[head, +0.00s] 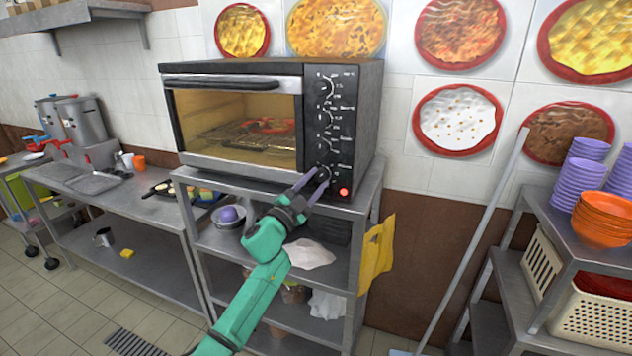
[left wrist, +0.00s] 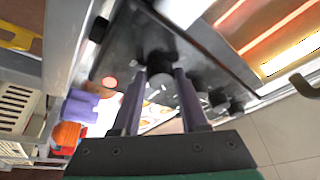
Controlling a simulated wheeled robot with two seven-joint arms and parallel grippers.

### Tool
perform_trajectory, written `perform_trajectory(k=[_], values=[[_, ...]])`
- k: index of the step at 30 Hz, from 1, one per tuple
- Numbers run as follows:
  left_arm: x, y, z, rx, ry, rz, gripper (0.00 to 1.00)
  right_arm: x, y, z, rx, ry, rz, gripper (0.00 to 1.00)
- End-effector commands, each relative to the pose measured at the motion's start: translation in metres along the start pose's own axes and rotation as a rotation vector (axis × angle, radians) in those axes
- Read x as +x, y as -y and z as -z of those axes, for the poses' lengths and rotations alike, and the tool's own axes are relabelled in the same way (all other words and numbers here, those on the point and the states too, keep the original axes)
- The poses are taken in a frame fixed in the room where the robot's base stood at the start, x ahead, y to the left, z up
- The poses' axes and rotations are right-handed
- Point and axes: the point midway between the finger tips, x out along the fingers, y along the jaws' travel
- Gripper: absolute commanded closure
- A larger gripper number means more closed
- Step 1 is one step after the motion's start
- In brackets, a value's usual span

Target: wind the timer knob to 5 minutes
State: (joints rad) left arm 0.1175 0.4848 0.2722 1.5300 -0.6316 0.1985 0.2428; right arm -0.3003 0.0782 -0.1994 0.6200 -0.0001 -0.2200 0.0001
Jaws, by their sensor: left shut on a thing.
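The toaster oven (head: 215,163) stands on a steel shelf unit, with a column of several round knobs on its dark right panel. The timer knob, taken as the lowest one (head: 323,171), sits just above and left of a lit red lamp (head: 344,191). My left gripper (head: 318,177) reaches up from below and is shut on this knob. In the left wrist view, the two purple fingers flank the dark knob (left wrist: 160,66), one on each side. The dial marks are too small or covered to read the setting. My right gripper is in neither view.
The oven's glass door (head: 235,120) is closed, with something red on the rack inside. A yellow cloth (head: 376,255) hangs at the shelf unit's right side. A pole (head: 480,230) leans on the wall. Purple and orange bowls (head: 600,218) stand on the right shelf.

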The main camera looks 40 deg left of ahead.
Motion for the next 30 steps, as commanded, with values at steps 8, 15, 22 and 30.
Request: perform_trajectory(k=[8,15,22,30], values=[[0.0002,0.0013,0.0,0.087,-0.005,-0.035,1.0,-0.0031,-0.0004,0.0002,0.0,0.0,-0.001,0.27],[0.0,0.0011,-0.0003,0.101,-0.005,-0.04,1.0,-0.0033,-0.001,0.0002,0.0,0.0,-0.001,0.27],[0.0,0.0011,-0.0003,0.1,-0.005,-0.04,1.0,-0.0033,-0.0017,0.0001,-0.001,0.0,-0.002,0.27],[0.0001,0.0011,-0.0002,0.099,-0.006,-0.04,0.27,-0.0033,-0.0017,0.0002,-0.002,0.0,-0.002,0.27]])
